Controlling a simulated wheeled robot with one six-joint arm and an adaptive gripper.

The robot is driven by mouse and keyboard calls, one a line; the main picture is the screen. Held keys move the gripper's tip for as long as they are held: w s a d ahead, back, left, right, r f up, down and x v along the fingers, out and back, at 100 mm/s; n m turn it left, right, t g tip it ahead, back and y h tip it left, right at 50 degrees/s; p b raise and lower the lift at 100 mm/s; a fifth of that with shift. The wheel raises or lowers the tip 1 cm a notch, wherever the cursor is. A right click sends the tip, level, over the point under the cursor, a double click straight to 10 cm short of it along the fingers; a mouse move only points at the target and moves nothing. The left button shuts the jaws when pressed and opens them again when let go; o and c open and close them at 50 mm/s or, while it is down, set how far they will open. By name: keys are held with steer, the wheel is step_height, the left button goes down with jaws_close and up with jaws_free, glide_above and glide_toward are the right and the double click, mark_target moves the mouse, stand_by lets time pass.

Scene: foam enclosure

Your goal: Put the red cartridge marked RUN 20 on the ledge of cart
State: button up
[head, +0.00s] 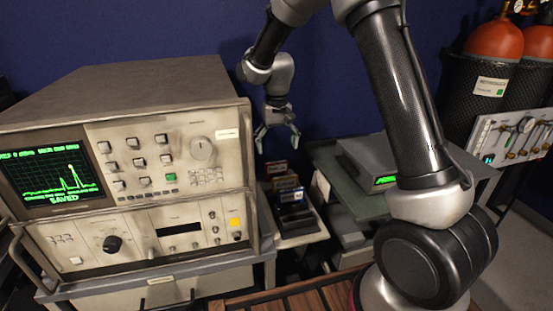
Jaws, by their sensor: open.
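My gripper (277,142) hangs fingers down beside the right side of the big instrument, open with nothing visible between its fingers. Just below it is a row of small cartridges. The rearmost has a red-orange edge (276,168); a blue one (287,182) stands in front of it. The markings are too small to read, so I cannot tell which is RUN 20. The row sits on a narrow pale ledge (303,238) beside the instrument's cart (160,288). Dark, seemingly empty slots (293,211) are at its near end.
The beige instrument (150,160) with a green screen stands close at the left. A grey-green bench (350,185) with a grey device (372,162) lies right of the ledge. Red gas cylinders (495,42) and a gauge panel (515,138) are at far right. A slatted wooden surface (300,297) is in front.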

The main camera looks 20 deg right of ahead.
mark_target(277, 162)
steer(key=s+d+r+t, duration=0.1)
steer(key=s+d+r, duration=0.4)
steer(key=s+r, duration=0.35)
steer(key=s+d+r+t, duration=0.1)
steer(key=s+d+r, duration=0.4)
steer(key=s+r, duration=0.3)
steer(key=s+d+t, duration=0.1)
steer(key=s+d, duration=0.1)
steer(key=s, duration=0.6)
steer(key=s+d+r+t, duration=0.1)
steer(key=s+d, duration=0.2)
steer(key=s, duration=0.5)
steer(key=shift+s, duration=0.3)
steer(key=shift+r, duration=0.1)
